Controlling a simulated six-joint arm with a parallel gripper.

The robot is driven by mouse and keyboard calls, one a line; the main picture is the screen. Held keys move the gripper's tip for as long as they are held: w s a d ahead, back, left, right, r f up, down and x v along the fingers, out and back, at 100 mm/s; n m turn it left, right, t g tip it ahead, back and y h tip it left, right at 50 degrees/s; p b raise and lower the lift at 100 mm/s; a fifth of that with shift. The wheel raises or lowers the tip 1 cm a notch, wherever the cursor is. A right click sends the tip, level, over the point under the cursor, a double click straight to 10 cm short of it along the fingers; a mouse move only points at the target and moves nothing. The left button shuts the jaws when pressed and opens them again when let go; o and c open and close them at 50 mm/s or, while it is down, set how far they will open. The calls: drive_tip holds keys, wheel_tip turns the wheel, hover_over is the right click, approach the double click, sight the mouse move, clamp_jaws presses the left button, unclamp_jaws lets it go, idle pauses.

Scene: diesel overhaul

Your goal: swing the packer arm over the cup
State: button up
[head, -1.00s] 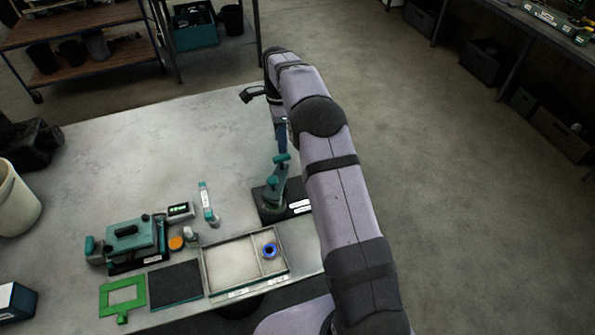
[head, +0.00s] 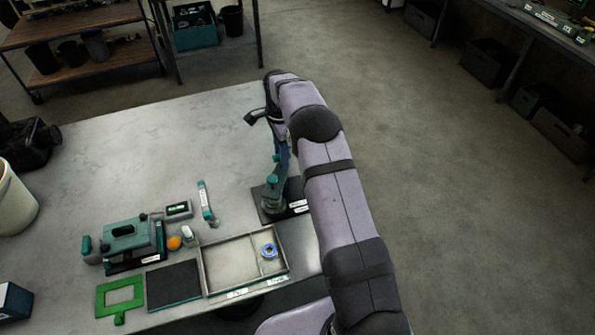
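The teal packer arm (head: 281,172) belongs to a small teal press on a black base plate (head: 299,208), at the right side of the table. A teal knob (head: 271,182) shows at its left, above a rounded teal body (head: 272,201). My gripper (head: 282,157) hangs down from my wrist at the upper end of the press, with its dark blue fingers close to or touching the packer arm. I cannot tell whether the fingers are open or shut. I cannot pick out the cup for certain; part of the press is hidden by the gripper.
A shallow tray (head: 203,270) with a blue-rimmed ring (head: 268,251) lies in front. Left of it are a black pad (head: 173,286), a green frame (head: 120,297) and a teal device (head: 130,235). My arm covers the table's right edge. The table's back is clear.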

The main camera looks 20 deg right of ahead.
clamp_jaws()
idle(0.3)
unclamp_jaws()
idle(0.3)
drive_tip(key=shift+r, duration=0.1)
